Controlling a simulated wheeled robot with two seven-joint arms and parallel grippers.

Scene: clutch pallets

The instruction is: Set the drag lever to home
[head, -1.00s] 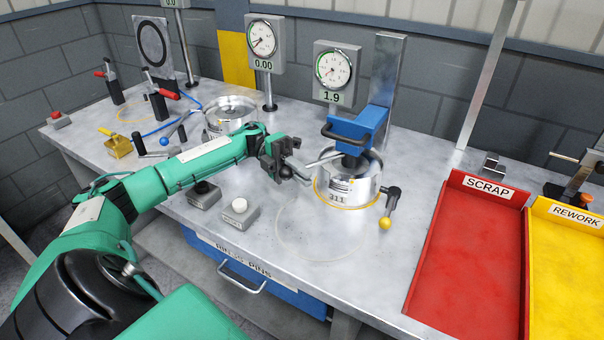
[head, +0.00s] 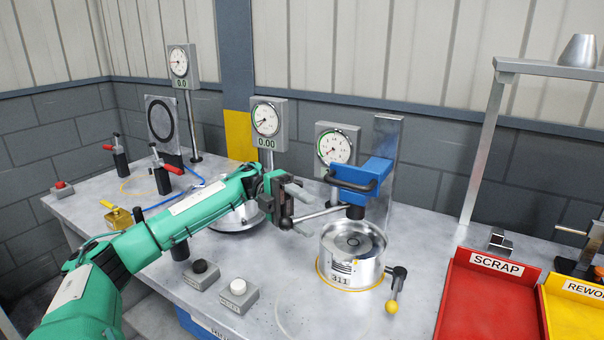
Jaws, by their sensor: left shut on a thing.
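A blue head with a dark handle (head: 358,178) sits on a metal upright. A silver lever bar (head: 318,213) runs left from the black hub (head: 355,211) under the blue head. My left gripper (head: 288,213) is shut on the left end of this bar, which its fingers partly hide. The bar and hub are above the silver drum (head: 353,254) marked 311, with a gap between hub and drum. A second lever with a yellow knob (head: 391,307) hangs from a black pivot at the drum's right. No label shows which one is the drag lever. My right gripper is out of view.
A dial gauge (head: 337,147) stands behind the blue head. Another gauge (head: 266,120) reads 0.00. Black and white push buttons (head: 238,287) are at the front. Red (head: 481,310) and yellow trays lie right.

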